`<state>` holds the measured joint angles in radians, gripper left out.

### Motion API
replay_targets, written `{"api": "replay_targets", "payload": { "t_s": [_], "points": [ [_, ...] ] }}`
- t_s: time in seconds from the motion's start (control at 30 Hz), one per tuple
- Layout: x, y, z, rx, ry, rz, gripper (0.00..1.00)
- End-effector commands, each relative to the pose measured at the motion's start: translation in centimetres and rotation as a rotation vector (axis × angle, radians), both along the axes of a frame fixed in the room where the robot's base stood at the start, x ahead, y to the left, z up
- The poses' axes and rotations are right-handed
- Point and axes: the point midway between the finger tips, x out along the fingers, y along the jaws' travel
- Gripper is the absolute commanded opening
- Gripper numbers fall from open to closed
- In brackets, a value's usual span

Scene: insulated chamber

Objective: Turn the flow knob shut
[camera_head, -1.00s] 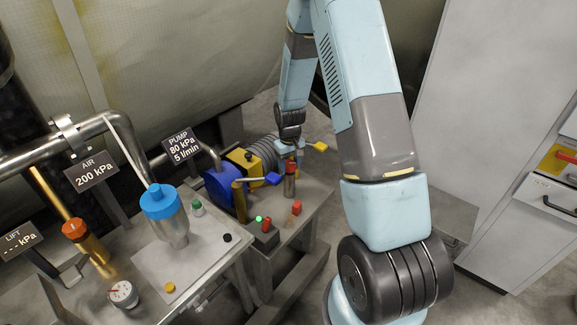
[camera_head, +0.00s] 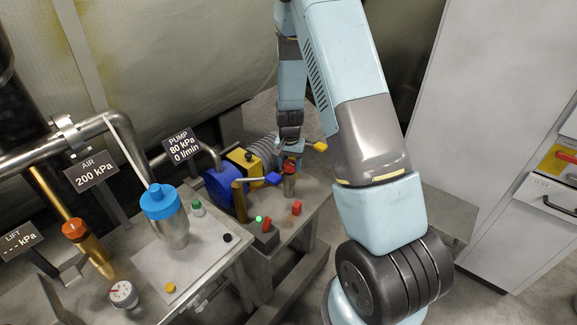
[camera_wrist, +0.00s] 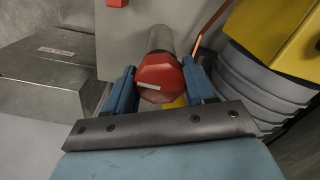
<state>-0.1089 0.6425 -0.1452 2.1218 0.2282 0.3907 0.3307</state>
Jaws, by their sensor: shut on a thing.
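The flow knob (camera_wrist: 158,72) is red and many-sided, with a white line on its face; it sits on a grey post. In the head view its red cap (camera_head: 290,167) shows at the top of the post on the pump bench. My gripper (camera_wrist: 160,84) has one blue finger on each side of the knob and is shut on it. In the head view my gripper (camera_head: 289,153) is over the post and partly hides the knob. The PUMP sign (camera_head: 182,146) reads 80 kPa and 0 l/min.
A blue and yellow pump (camera_head: 222,186) stands left of the knob. A blue-tipped lever (camera_head: 273,178) and a yellow-tipped lever (camera_head: 320,147) are close to my gripper. A small red block (camera_head: 296,208) and a box with a green light (camera_head: 259,219) lie in front.

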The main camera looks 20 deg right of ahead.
Motion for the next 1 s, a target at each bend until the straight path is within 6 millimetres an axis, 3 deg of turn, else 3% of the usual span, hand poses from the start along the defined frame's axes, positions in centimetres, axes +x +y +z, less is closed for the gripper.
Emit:
{"api": "replay_targets", "payload": {
  "t_s": [0.63,0.67,0.87,1.0],
  "points": [
    [-0.41,-0.03,-0.17,0.000,0.010,-0.055,0.25],
    [-0.41,-0.03,-0.17,0.000,0.010,-0.055,0.56],
    [-0.26,-0.04,-0.11,0.001,0.007,-0.055,0.76],
    [-0.17,-0.04,-0.07,0.000,0.004,-0.054,0.77]
  ]
}}
